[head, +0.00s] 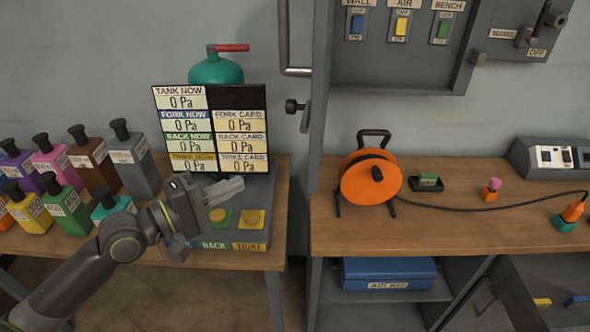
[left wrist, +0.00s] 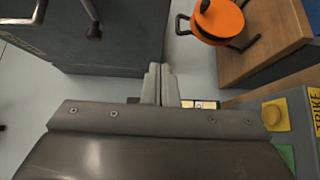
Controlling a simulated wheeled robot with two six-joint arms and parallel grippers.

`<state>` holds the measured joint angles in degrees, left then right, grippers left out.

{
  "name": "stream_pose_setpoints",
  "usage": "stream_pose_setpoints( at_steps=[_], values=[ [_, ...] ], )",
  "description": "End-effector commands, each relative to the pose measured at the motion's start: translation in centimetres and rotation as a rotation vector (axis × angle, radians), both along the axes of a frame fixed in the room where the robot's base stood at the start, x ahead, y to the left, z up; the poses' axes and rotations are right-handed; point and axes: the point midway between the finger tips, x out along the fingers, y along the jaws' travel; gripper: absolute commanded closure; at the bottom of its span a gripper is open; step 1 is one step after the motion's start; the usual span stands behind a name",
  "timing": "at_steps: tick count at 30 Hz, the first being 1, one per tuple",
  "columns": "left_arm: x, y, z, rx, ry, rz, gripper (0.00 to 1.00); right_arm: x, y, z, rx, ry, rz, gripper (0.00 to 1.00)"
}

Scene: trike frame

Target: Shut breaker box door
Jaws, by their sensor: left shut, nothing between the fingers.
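The breaker box (head: 400,82) is on the wall at upper right in the head view, with its switches showing. Its grey door (head: 320,100) stands open at the box's left side, swung out and seen nearly edge-on. A dark knob (head: 292,106) sticks out on the door's left side. In the left wrist view, a dark grey panel (left wrist: 125,40) with a knob (left wrist: 93,31) looks like this door. My left gripper (head: 232,187) is shut and empty, left of and below the door, over the gauge stand; its fingers show in the left wrist view (left wrist: 161,82). My right gripper is not visible.
A gauge board (head: 238,128) and a green tank (head: 216,68) stand behind my left gripper. Several bottles (head: 135,158) crowd the left bench. An orange cable reel (head: 370,182) stands on the right bench, right of the door. A gap separates the benches.

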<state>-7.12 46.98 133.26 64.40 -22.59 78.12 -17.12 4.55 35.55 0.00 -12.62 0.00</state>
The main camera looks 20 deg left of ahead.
Motion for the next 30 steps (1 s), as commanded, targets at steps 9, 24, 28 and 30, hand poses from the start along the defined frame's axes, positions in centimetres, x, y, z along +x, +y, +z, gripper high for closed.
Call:
stream_pose_setpoints(
  at_steps=[9,24,28,30],
  values=[
    [2.0,-1.5,0.2,-0.01,-0.003,-0.001,1.0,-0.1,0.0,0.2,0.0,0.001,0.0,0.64],
    [7.3,-5.3,0.2,-0.007,0.0,0.0,1.0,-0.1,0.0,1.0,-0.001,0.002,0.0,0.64],
    [8.2,-6.6,0.2,-0.009,0.001,-0.002,1.0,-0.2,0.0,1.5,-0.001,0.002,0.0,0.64],
    [8.3,-7.3,0.2,-0.007,0.002,-0.001,1.0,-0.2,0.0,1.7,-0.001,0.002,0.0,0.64]
  ],
)
